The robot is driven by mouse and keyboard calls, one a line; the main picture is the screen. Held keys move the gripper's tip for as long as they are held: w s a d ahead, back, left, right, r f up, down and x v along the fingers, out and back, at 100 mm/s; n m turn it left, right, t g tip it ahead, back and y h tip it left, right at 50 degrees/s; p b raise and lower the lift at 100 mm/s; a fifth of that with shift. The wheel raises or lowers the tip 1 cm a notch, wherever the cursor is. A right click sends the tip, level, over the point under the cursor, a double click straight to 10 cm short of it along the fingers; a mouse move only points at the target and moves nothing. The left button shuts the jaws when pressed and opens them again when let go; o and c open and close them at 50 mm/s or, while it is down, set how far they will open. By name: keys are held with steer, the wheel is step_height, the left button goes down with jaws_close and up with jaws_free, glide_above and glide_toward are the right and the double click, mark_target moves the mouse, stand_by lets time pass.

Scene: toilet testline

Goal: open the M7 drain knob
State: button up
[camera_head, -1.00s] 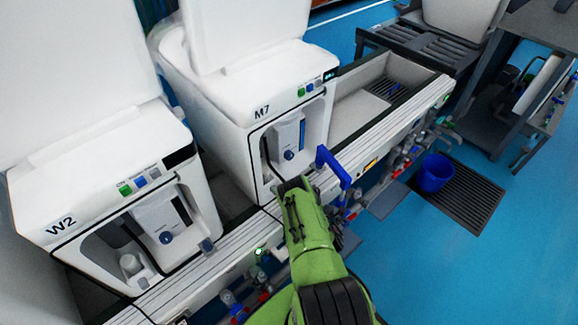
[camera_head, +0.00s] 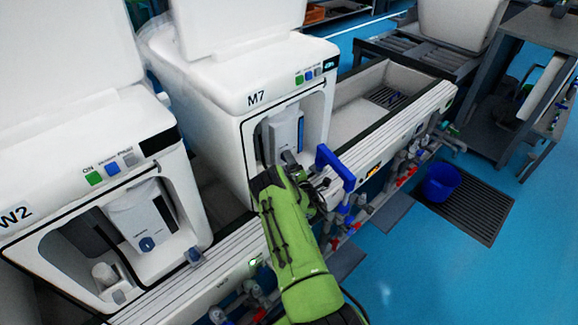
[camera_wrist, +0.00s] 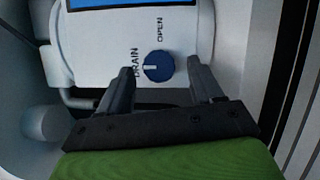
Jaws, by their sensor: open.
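The M7 machine (camera_head: 232,88) is a white unit with a recessed front bay, left of centre in the head view. Its drain knob (camera_wrist: 158,67) is round and blue with a white pointer line, on a white panel marked DRAIN and OPEN. The pointer lies roughly level in the wrist view, toward DRAIN. My gripper (camera_wrist: 161,75) is open, with one dark finger on each side of the knob, and visible gaps show between fingers and knob. In the head view my gripper (camera_head: 288,162) reaches into the bay and hides the knob.
The W2 machine (camera_head: 85,140) stands at the left with a similar bay. A blue handle (camera_head: 335,166) sticks up just right of my gripper. A white ledge (camera_head: 385,135) runs along the front. A blue bucket (camera_head: 440,183) stands on the floor at right.

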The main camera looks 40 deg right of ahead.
steer(key=shift+w+d, duration=0.15)
steer(key=shift+w, duration=0.3)
steer(key=c, duration=1.1)
steer(key=shift+r, duration=0.1)
